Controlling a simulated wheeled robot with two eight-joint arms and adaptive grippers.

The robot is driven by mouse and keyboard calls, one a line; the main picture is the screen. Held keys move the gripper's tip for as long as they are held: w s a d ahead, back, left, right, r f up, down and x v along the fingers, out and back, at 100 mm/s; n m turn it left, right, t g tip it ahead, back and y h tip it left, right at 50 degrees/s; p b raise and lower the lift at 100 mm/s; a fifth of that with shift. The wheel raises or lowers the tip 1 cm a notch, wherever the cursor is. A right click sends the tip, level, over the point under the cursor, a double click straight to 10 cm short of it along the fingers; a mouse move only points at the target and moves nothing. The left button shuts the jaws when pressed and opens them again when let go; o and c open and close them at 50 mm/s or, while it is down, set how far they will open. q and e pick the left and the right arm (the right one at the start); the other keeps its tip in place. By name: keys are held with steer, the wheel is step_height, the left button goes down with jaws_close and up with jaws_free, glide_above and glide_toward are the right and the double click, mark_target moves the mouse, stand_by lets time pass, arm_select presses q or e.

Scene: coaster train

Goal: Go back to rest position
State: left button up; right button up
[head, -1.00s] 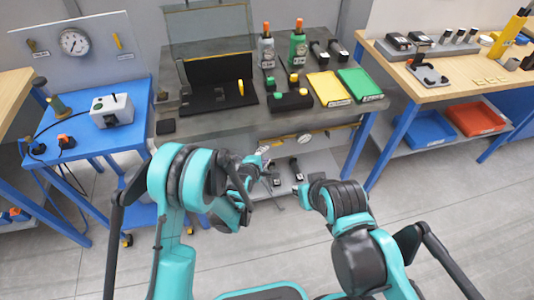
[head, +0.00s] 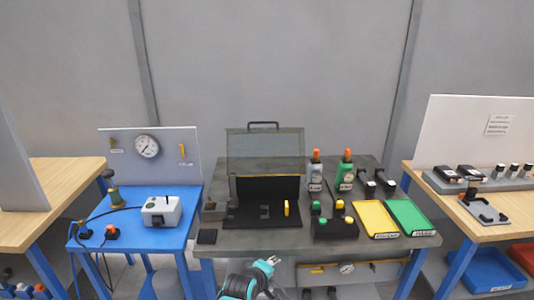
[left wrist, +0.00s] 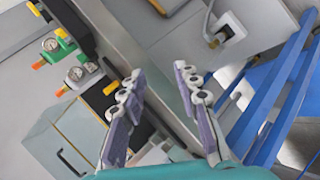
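My left gripper (head: 266,264) shows at the bottom middle of the head view, in front of the grey table's front edge. In the left wrist view its two fingers (left wrist: 162,112) stand apart with nothing between them, so it is open and empty. The upper part of my left arm is out of the head view. My right gripper is in neither of the current views.
A blue table (head: 190,215) stands left, a wooden table (head: 470,229) right. Floor shows between tables.

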arm_select(q)
steer(key=s+a+r+m+g+y, duration=0.1)
steer(key=s+a+r+m+y, duration=0.1)
steer(key=s+a+r+m, duration=0.65)
steer(key=s+a+f+m+y, duration=0.1)
steer(key=s+a, duration=0.4)
steer(key=s, duration=0.3)
steer(key=s+a+g+y, duration=0.1)
steer(key=s+a, duration=0.4)
steer(key=s, duration=0.3)
steer(key=shift+a+f+m+g, duration=0.3)
steer(key=shift+a+f+m, duration=0.05)
steer(key=shift+a+f, duration=0.05)
